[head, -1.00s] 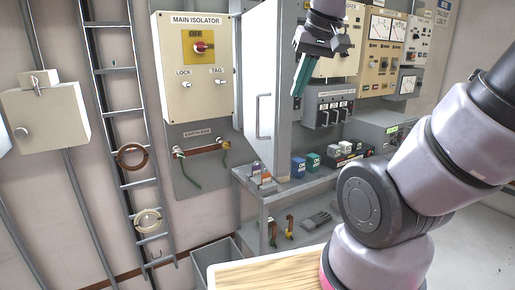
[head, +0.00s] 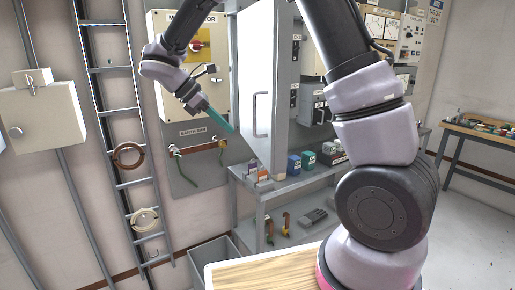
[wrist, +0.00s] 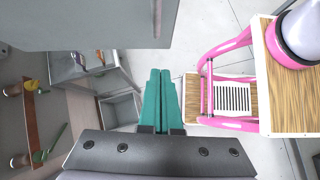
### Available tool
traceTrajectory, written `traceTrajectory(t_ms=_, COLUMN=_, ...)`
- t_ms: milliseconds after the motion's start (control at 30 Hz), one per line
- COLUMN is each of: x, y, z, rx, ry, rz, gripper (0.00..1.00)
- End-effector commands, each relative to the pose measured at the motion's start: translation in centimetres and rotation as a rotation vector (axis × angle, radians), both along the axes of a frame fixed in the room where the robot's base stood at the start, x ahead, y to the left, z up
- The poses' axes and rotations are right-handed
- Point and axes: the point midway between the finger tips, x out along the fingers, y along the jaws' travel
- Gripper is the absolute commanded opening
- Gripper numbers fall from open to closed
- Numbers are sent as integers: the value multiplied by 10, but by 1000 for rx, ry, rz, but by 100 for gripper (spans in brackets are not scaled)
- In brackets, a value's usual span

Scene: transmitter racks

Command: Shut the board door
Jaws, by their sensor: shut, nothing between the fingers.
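The board door (head: 255,60) is a tall pale panel standing open, swung out from the racks, with a grey bar handle (head: 256,114) near its lower left edge. In the wrist view, a grey panel at the top looks like the same door (wrist: 90,22), with a handle (wrist: 157,18) on it. My gripper (head: 229,128) has teal fingers that are shut and empty. It is just left of the door, in front of the earth bar. The wrist view shows the fingertips (wrist: 160,72) pressed together below the panel's edge; I cannot tell whether they touch it.
The main isolator box (head: 160,95) is on the wall behind my arm. A grey shelf bench (head: 290,184) with small coloured boxes stands under the door. A ladder rack (head: 118,150) is at left. A workbench (head: 490,134) stands far right, with open floor before it.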

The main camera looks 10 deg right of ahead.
Motion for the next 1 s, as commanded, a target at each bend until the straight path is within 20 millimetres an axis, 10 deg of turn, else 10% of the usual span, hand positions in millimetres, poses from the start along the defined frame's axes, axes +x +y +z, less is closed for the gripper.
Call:
traceTrajectory(t_ms=267, x=6, y=9, z=-18, rx=-59, ry=44, rz=75, gripper=0)
traceTrajectory(t_ms=733, x=8, y=-58, z=-83, rx=-58, ry=45, rz=70, gripper=0)
traceTrajectory(t_ms=1000, x=11, y=-91, z=-83, rx=-56, ry=40, rz=71, gripper=0)
